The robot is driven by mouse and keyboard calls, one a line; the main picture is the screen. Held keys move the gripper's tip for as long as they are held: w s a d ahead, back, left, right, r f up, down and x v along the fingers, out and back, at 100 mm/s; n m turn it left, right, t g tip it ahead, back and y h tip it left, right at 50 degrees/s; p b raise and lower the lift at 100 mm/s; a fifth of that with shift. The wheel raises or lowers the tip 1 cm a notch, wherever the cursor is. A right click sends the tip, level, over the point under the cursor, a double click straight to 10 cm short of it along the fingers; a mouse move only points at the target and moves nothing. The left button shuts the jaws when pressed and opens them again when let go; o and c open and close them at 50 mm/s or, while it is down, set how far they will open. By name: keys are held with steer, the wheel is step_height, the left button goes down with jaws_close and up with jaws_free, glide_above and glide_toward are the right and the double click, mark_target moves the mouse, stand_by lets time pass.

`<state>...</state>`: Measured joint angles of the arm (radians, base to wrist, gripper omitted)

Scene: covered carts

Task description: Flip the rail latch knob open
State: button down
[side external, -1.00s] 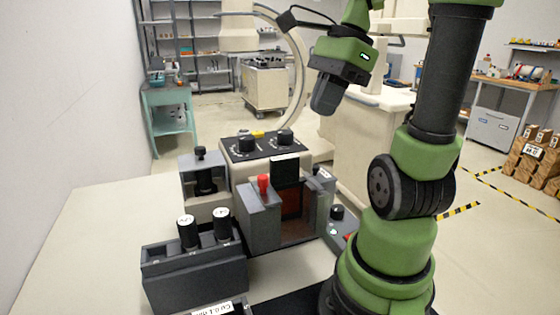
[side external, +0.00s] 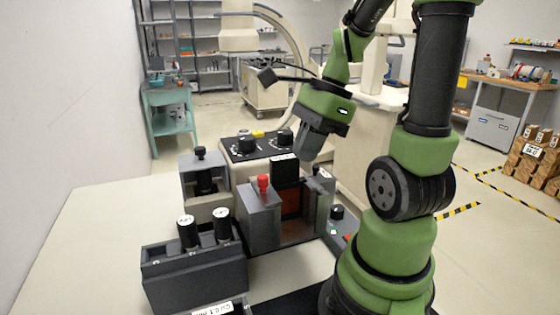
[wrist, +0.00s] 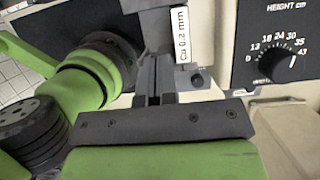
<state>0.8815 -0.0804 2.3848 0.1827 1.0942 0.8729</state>
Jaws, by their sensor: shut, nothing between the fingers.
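My gripper (side external: 307,157) is shut and empty. It points down just above the right side of the grey rail housing, beside the upright dark filter plate (side external: 285,170). A small dark round part (wrist: 196,79) shows right of the fingers in the wrist view. A red knob (side external: 264,184) stands upright on the left rail block.
A panel with black dials (side external: 247,143) is behind the housing; its height dial (wrist: 279,64) is at right in the wrist view. A grey box with two black cylinders (side external: 188,231) stands front left. A control pad (side external: 338,214) is at right. The table's left side is clear.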

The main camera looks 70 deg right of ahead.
mark_target(263, 176)
steer(key=shift+w+a+f, duration=0.5)
steer(key=shift+w+a, duration=0.35)
steer(key=shift+w+a+f, duration=0.45)
steer(key=shift+w+a, duration=0.35)
steer(key=shift+w, duration=0.05)
steer(key=shift+w+a, duration=0.85)
steer(key=shift+s+d, duration=0.1)
steer(key=s+d+r, duration=0.5)
steer(key=r, duration=0.4)
steer(key=shift+s+d+r, duration=0.15)
steer(key=shift+r, duration=0.05)
